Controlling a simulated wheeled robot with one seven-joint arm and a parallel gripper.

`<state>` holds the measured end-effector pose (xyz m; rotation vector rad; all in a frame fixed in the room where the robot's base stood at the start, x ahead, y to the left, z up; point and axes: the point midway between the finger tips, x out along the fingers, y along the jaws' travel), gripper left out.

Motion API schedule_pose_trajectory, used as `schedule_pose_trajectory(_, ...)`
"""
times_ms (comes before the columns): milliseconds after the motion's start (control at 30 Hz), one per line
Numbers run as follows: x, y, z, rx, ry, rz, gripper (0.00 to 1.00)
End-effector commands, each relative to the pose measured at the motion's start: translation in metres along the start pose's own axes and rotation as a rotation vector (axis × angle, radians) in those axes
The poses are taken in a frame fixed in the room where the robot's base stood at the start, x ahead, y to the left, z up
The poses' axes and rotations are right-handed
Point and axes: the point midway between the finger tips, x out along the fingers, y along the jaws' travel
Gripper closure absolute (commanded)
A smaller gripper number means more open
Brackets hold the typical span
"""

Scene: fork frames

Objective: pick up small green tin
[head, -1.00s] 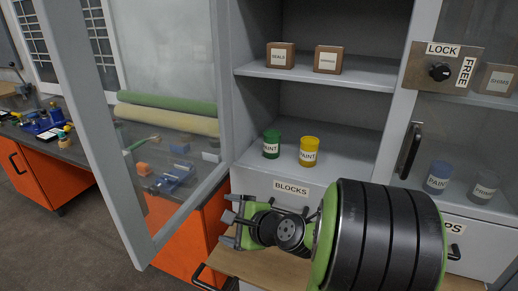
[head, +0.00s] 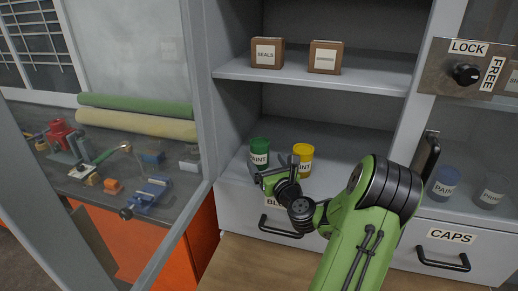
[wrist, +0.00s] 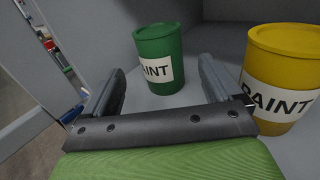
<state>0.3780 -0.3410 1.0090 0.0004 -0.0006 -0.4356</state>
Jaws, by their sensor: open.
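The small green tin (head: 259,152), with a white PAINT label, stands upright on the lower shelf of the open cabinet. It also shows in the wrist view (wrist: 160,48), ahead of my gripper and roughly between the lines of its two fingers. My gripper (head: 277,170) is in front of the tin at the shelf's front edge. In the wrist view my gripper (wrist: 158,85) is open, with nothing between its fingers. The tin appears to stand just beyond the fingertips; I cannot tell the exact gap.
A yellow paint tin (head: 303,158) stands close to the right of the green one, by the right finger in the wrist view. An open glass door (head: 190,215) is at the left. Boxes (head: 267,54) sit on the upper shelf (head: 310,78).

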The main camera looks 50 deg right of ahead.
Motion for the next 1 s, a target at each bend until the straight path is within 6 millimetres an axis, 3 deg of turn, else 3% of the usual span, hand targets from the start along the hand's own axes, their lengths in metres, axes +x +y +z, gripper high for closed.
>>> schedule_pose_trajectory(400, 0.064, 0.0, 0.002, -0.001, 0.0, 0.001, 0.08)
schedule_pose_trajectory(667, 0.069, -0.001, 0.001, 0.0, 0.001, -0.001, 0.08)
schedule_pose_trajectory(1000, 0.069, -0.001, 0.001, -0.001, 0.001, -0.001, 0.6)
